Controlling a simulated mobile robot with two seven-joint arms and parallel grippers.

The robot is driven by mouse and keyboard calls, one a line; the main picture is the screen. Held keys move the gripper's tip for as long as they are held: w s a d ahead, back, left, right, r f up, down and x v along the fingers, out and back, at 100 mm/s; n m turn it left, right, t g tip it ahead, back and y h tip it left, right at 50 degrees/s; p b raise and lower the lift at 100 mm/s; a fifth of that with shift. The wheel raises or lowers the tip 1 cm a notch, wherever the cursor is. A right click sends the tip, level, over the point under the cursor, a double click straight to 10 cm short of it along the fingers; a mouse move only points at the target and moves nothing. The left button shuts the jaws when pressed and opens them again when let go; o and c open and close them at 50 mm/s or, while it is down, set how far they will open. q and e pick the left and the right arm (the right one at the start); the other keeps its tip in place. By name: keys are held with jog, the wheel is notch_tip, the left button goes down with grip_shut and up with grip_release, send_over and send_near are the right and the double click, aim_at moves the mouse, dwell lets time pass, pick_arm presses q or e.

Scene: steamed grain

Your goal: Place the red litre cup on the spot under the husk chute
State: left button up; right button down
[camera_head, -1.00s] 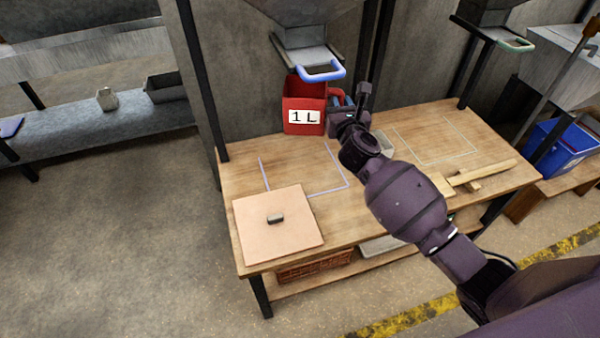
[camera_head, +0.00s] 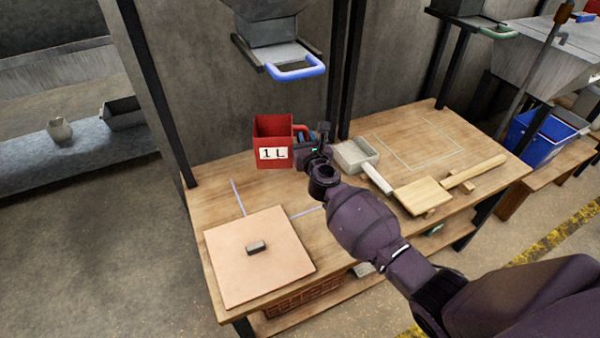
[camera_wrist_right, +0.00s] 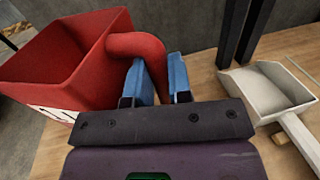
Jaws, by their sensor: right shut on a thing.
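The red litre cup (camera_head: 256,145), labelled "1 L", is upright over the back of the table, below the chute with the blue handle (camera_head: 297,70). My right gripper (camera_head: 308,142) is shut on the cup's red handle. In the right wrist view the blue fingers (camera_wrist_right: 160,82) are on either side of that handle (camera_wrist_right: 137,45). A blue outline (camera_head: 238,199) marks a spot beneath this chute; the cup and arm hide part of it. I cannot tell whether the cup's base touches the table. My left gripper is out of view.
A pinkish board (camera_head: 230,265) with a small grey block (camera_head: 257,247) lies at the front left. A grey scoop (camera_head: 355,155) and a wooden paddle (camera_head: 424,194) lie to the right. A pale outline (camera_head: 430,165) is behind them. Dark posts (camera_head: 350,70) flank the chute.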

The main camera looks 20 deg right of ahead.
notch_tip(320, 180, down, 11)
jog(key=b, duration=0.5)
jog(key=shift+s+f+b, duration=0.15)
jog(key=shift+f+b, duration=0.05)
jog(key=shift+b, duration=0.1)
jog(key=shift+f, duration=0.4)
jog(key=shift+r, duration=0.4)
jog(key=shift+f+b, duration=0.25)
jog(key=shift+b, duration=0.05)
jog(key=c, duration=1.2)
grip_release()
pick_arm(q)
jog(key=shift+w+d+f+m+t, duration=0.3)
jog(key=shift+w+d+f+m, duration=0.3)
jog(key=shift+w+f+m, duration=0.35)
pick_arm(e)
jog(key=shift+o, duration=0.8)
jog(key=shift+r, duration=0.1)
